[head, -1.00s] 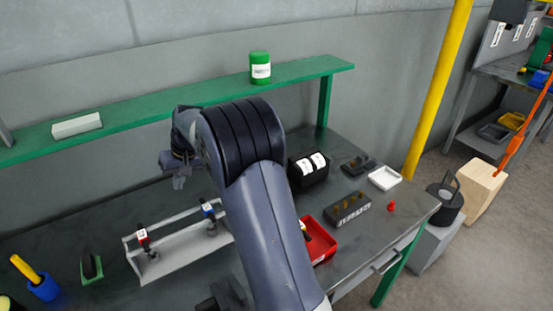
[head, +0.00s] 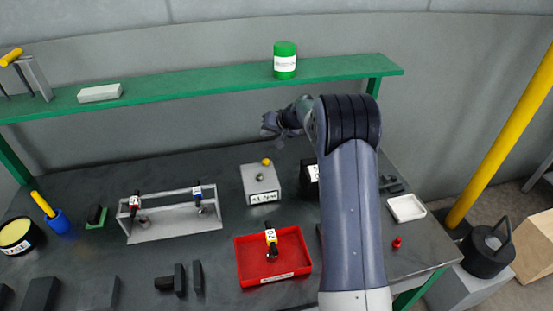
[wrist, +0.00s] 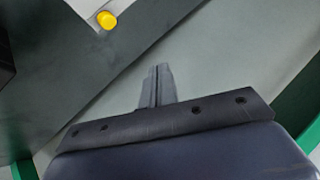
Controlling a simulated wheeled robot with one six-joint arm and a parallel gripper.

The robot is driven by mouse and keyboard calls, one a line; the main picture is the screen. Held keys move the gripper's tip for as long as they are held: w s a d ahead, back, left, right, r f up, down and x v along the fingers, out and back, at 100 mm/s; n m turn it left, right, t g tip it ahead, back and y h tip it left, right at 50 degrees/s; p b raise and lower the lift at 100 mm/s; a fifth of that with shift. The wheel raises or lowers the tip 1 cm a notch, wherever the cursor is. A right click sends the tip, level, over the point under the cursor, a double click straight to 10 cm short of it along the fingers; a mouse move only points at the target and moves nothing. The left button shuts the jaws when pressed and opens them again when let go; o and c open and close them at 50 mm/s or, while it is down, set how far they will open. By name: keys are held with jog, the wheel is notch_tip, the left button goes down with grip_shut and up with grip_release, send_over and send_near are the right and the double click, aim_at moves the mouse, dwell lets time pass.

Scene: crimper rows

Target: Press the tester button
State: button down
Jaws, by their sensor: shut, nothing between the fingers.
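The tester is a small grey box (head: 261,189) with a dark-lettered label on its front, standing on the bench. Its yellow button (head: 266,161) is at the back of the box, with a round knob in front of it. In the wrist view the button (wrist: 106,19) shows at the top left, on a light corner of the box. My gripper (head: 270,129) is above and behind the tester in the head view, apart from it. In the wrist view its fingers (wrist: 161,70) are together and empty, pointing towards the wall side.
A red tray (head: 243,262) holds a crimper in front of the tester. A grey rack (head: 150,231) with two crimpers stands left. A green shelf (head: 200,90) with a green can (head: 285,60) runs behind. A black holder (head: 310,180) is close right of the tester.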

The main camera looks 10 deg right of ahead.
jog(key=shift+f, duration=0.15)
jog(key=b, duration=0.3)
send_over(268, 163)
notch_tip(268, 163, down, 7)
jog(key=shift+f, duration=0.1)
jog(key=shift+f+b, duration=0.7)
jog(key=shift+b, duration=0.3)
jog(key=shift+f, duration=0.15)
dwell(1.3)
jog(key=shift+f+b, duration=0.3)
jog(key=shift+b, duration=0.5)
jog(key=shift+s+f+b, duration=0.1)
jog(key=shift+f+b, duration=0.4)
jog(key=shift+b, duration=0.25)
dwell(0.4)
jog(key=shift+r, duration=0.1)
dwell(0.3)
jog(key=shift+r+p, duration=0.3)
jog(key=shift+r, duration=0.55)
